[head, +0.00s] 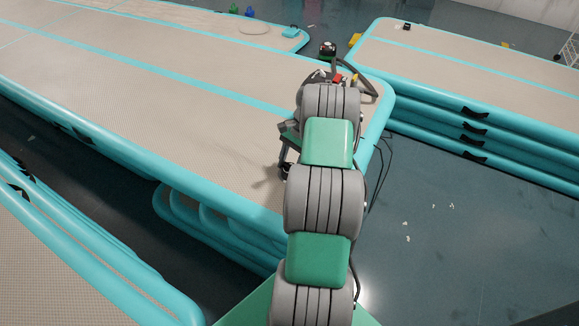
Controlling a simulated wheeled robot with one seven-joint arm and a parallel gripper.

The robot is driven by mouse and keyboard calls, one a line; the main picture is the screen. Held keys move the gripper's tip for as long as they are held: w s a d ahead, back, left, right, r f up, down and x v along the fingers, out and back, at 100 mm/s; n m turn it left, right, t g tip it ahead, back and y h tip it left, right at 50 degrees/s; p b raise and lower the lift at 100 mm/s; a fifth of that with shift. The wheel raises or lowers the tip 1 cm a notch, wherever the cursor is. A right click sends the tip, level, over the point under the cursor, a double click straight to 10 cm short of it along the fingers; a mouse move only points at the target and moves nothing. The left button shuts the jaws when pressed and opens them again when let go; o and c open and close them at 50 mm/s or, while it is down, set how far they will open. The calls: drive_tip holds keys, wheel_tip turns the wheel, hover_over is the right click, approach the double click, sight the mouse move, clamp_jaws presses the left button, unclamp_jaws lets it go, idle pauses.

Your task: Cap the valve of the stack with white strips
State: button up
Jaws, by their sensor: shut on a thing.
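Turquoise-edged inflatable mat stacks fill the view. The central stack (170,110) has a beige top with a turquoise stripe, and its near right corner lies under my arm. Another stack (470,70) stands at the right. I cannot make out white strips on any stack for certain. My gripper (286,170) is partly hidden beside my arm, low over the central stack's right end. It is shut on a small dark thing that I cannot identify clearly. No valve can be made out; my arm hides part of the corner.
A third stack (50,260) lies at the lower left, with a dark floor gap between. Small white scraps (407,238) lie on the open floor at the right. A dark device (327,47) and a yellow thing (355,40) are behind the corner.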

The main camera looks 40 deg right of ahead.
drive_tip(key=o, duration=1.4)
drive_tip(key=shift+r, duration=0.1)
drive_tip(key=p+v, duration=0.2)
drive_tip(key=v, duration=0.5)
drive_tip(key=shift+d+r, duration=0.15)
drive_tip(key=shift+r, duration=0.2)
drive_tip(key=w+a+r+n+t+h+p, duration=0.15)
drive_tip(key=a+r+n, duration=0.25)
drive_tip(key=a+r, duration=0.65)
drive_tip(key=w+a+r+n+h+p, duration=0.1)
drive_tip(key=a+r+n+p, duration=0.25)
drive_tip(key=a+r, duration=0.65)
drive_tip(key=s+a+r+n+p, duration=0.1)
drive_tip(key=s+a+n, duration=0.2)
drive_tip(key=s+a, duration=0.1)
drive_tip(key=s+a+r+n+t+h, duration=0.1)
drive_tip(key=s+a+n, duration=0.2)
drive_tip(key=s+a, duration=0.2)
drive_tip(key=s+a+r+n+t+h+p, duration=0.1)
drive_tip(key=s+a+r+n, duration=0.1)
drive_tip(key=s+a+n, duration=0.2)
drive_tip(key=shift+s+a+p, duration=0.2)
drive_tip(key=shift+a+p, duration=0.1)
drive_tip(key=shift+a, duration=0.1)
